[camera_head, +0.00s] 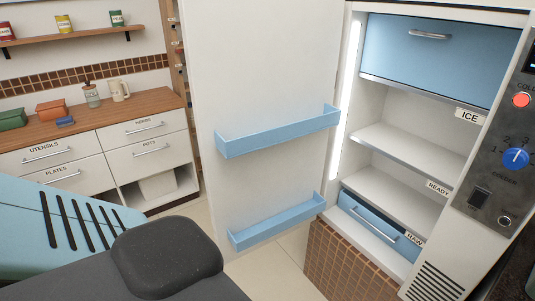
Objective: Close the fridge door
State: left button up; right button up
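The fridge (412,150) stands open at the right, with white shelves and blue drawers inside. Its white door (265,75) is swung wide open to the left of the cavity, its inner face toward me. The door carries two blue racks, an upper one (280,133) and a lower one (278,222), both looking empty. The hinge side appears to be next to the lit strip at the cavity's left edge. Neither of my grippers shows in the head view, so their state is hidden.
A counter (100,116) with labelled drawers stands at the left, holding boxes, a dispenser and a jug. A wall shelf (75,36) above holds cans. A control panel (500,165) with knobs is on the fridge's right side. Tiled floor (265,275) shows below the door.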

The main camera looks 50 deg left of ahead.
aim_at(262, 75)
jog(key=j+z, duration=0.1)
jog(key=j, duration=0.45)
jog(key=j+z, duration=0.1)
jog(key=j, duration=0.45)
jog(key=j+z, duration=0.1)
jog(key=j, duration=0.45)
jog(key=j+z, duration=0.1)
jog(key=j, duration=0.45)
jog(key=k+j+z, duration=0.1)
jog(key=j, duration=0.45)
jog(key=j+z, duration=0.1)
jog(key=j, duration=0.45)
jog(key=k+j+z, duration=0.1)
jog(key=j, duration=0.4)
jog(key=k+j+z, duration=0.1)
jog(key=j, duration=0.45)
jog(key=k, duration=0.1)
